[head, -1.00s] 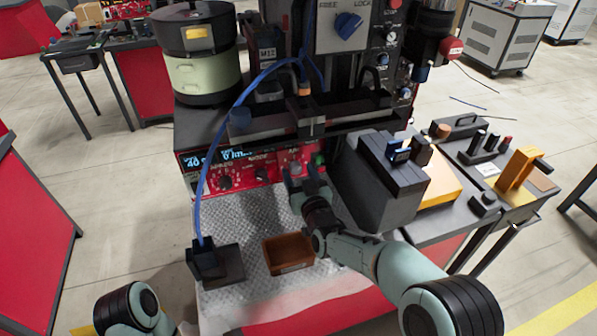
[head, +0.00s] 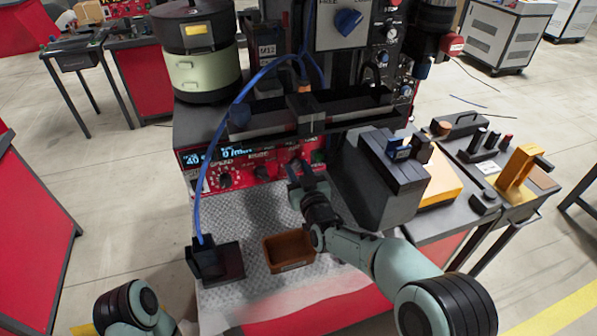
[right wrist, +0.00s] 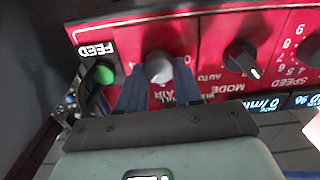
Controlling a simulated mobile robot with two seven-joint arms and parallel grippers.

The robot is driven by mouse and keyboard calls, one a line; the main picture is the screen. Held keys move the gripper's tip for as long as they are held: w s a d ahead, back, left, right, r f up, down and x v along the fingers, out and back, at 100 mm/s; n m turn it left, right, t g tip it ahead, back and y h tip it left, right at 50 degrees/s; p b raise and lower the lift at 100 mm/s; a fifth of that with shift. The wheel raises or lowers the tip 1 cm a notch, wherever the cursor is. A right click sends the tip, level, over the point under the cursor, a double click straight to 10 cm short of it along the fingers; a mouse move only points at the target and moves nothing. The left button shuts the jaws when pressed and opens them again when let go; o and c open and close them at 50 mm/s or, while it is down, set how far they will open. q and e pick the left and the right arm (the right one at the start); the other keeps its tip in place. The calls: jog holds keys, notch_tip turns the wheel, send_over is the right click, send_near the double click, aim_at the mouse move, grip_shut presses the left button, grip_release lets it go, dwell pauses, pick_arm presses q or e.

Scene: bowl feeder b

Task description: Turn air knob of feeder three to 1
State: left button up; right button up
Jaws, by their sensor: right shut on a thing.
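The feeder's red control panel (head: 240,163) faces me under the black slide. My left gripper is not in view; only part of my left arm shows at the bottom left.
A green FEED button (right wrist: 104,74) sits close beside the knob, and a black MODE knob (right wrist: 243,58) is on the other side. A dark grey box (head: 385,180) stands right of my right gripper.

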jog(key=n+b, duration=0.1)
jog(key=n, duration=0.1)
jog(key=shift+f+n+b, duration=0.1)
jog(key=shift+n+b, duration=0.25)
jog(key=shift+n, duration=0.05)
jog(key=n+b, duration=0.1)
jog(key=n, duration=0.2)
jog(key=shift+a+n, duration=0.15)
jog(key=shift+n, duration=0.15)
jog(key=n, duration=0.5)
jog(key=shift+n, duration=0.3)
jog(key=shift+f+n, duration=0.1)
jog(key=shift+n, duration=2.4)
jog(key=o, duration=1)
jog(key=shift+s, duration=0.1)
jog(key=shift+o, duration=0.2)
jog(key=v, duration=1.3)
jog(key=shift+s, duration=0.15)
